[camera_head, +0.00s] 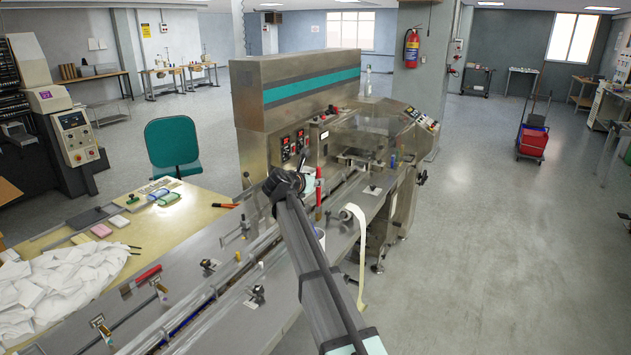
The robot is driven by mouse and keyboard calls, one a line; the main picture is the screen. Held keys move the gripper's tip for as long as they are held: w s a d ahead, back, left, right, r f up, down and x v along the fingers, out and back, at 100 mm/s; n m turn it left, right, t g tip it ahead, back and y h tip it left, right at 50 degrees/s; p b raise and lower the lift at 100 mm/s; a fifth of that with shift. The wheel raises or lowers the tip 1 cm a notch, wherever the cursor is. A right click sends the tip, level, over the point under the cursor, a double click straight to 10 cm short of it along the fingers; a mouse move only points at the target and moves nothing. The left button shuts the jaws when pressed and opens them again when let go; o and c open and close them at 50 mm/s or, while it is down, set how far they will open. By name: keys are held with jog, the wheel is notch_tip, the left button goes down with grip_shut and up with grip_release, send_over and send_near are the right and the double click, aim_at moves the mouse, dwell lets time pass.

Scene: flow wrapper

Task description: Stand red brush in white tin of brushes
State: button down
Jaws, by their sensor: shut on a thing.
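My gripper (301,183) is over the near side of the wrapping machine, with its dark body at the end of my arm. It is shut on the red brush (319,192), which hangs about upright at the right of the gripper. The white tin (320,236) is below the brush, just right of my arm, which hides part of it. The brush's lower end is above the tin, with a gap visible between them. The tin's contents are too small to make out.
A white film roll (352,213) with a hanging strip stands right of the tin. The steel machine (290,95) rises behind. A red-handled tool (147,273) lies on the conveyor side at left. White wrappers (60,280) are heaped on the table.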

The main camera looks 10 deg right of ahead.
aim_at(317, 211)
jog(key=shift+f+b, duration=1.4)
jog(key=shift+f, duration=0.6)
jog(key=shift+s+f, duration=0.15)
jog(key=shift+f, duration=0.3)
jog(key=shift+w+f+b, duration=0.2)
jog(key=shift+f+b, duration=0.15)
jog(key=shift+f, duration=0.8)
jog(key=shift+f+b, duration=0.6)
jog(key=shift+f, duration=1.8)
